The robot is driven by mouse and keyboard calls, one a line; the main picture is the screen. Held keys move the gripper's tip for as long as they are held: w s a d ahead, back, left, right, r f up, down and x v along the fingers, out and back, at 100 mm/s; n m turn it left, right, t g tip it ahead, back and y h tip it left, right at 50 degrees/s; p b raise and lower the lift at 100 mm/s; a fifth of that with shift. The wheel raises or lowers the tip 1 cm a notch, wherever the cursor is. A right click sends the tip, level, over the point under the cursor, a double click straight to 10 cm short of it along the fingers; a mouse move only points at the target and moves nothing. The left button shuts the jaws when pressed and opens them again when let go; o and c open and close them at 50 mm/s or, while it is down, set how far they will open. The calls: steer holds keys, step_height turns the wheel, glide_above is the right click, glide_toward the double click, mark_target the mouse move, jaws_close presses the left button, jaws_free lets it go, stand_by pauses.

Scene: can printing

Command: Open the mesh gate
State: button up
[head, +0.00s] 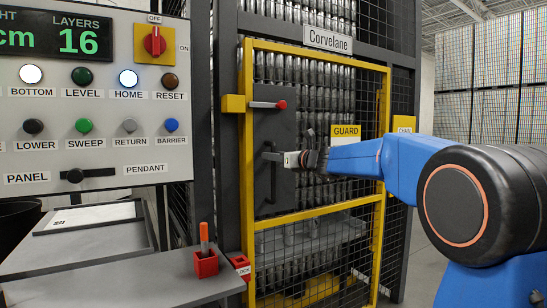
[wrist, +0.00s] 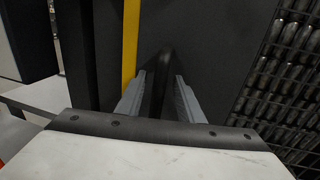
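The mesh gate (head: 318,216) has a yellow frame and looks closed in the dark fence. A dark plate on its left side carries a black upright handle (head: 270,172) and, above it, a bolt with a red knob (head: 281,104). The bolt lies level, beside a yellow block on the post. My gripper (head: 287,160) is at the handle, from the right. In the wrist view my gripper (wrist: 160,80) has its fingers apart, with the dark handle (wrist: 165,72) showing between them. I cannot tell whether either finger touches it.
A control panel (head: 95,95) with buttons and a red switch fills the left. Below it, a grey ledge (head: 140,283) carries a red block (head: 205,264) with an orange-handled piece. Stacked cans (head: 310,80) stand behind the mesh. Open floor shows at the right.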

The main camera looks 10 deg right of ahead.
steer(key=shift+w+a, duration=0.15)
steer(key=shift+w, duration=0.05)
jaws_close()
steer(key=shift+s, duration=0.15)
